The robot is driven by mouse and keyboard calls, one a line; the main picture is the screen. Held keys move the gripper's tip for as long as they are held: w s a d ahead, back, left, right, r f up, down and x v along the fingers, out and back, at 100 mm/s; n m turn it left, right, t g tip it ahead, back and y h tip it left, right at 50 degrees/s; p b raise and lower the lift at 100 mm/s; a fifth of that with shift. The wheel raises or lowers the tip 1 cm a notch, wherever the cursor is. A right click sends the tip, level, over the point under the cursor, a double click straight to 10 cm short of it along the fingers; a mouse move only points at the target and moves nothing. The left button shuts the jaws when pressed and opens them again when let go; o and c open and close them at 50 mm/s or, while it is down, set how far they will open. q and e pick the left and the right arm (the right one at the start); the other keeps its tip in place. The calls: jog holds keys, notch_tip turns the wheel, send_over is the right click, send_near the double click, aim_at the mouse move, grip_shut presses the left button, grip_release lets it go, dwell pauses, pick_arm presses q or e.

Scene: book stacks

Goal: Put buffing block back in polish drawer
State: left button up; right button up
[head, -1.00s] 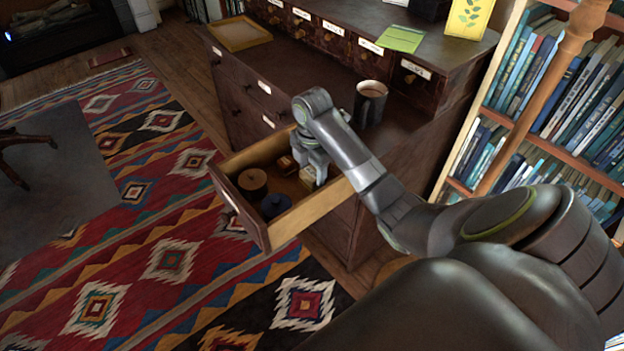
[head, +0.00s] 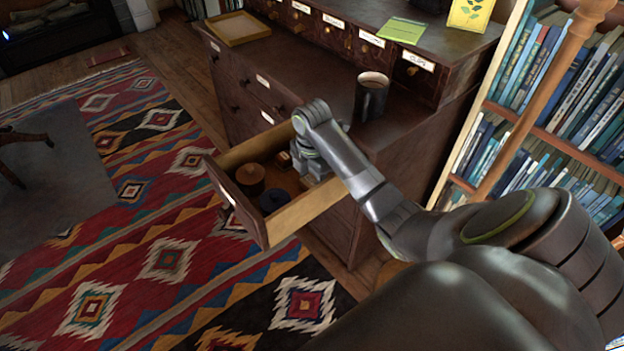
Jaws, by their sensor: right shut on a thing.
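The open drawer (head: 308,212) juts from the dark wooden cabinet, its wooden side wall facing me. My right gripper (head: 312,170) reaches down into the back right part of the drawer. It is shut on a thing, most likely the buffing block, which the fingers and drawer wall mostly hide. I cannot tell whether the block touches the drawer floor. My left gripper is out of view.
In the drawer, left of my gripper, are a brown round container (head: 250,178), a dark blue round one (head: 273,200) and a small box (head: 284,160). A dark mug (head: 371,98) stands on the cabinet top close to my arm. A bookshelf (head: 560,140) is at right.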

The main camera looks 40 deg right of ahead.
aim_at(312, 180)
jog(key=shift+f, duration=0.1)
jog(key=o, duration=0.7)
jog(key=shift+c, duration=0.2)
jog(key=shift+r, duration=0.35)
notch_tip(312, 180, up, 4)
jog(key=p, duration=0.2)
jog(key=shift+r+p, duration=0.15)
jog(key=shift+p, duration=0.2)
notch_tip(312, 180, up, 4)
jog(key=p, duration=0.3)
jog(key=shift+f, duration=0.2)
pick_arm(q)
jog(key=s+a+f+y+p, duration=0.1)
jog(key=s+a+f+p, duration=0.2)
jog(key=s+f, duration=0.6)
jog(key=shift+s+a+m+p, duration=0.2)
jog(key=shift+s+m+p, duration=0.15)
jog(key=shift+p, duration=0.2)
pick_arm(e)
jog(key=shift+r, duration=1.8)
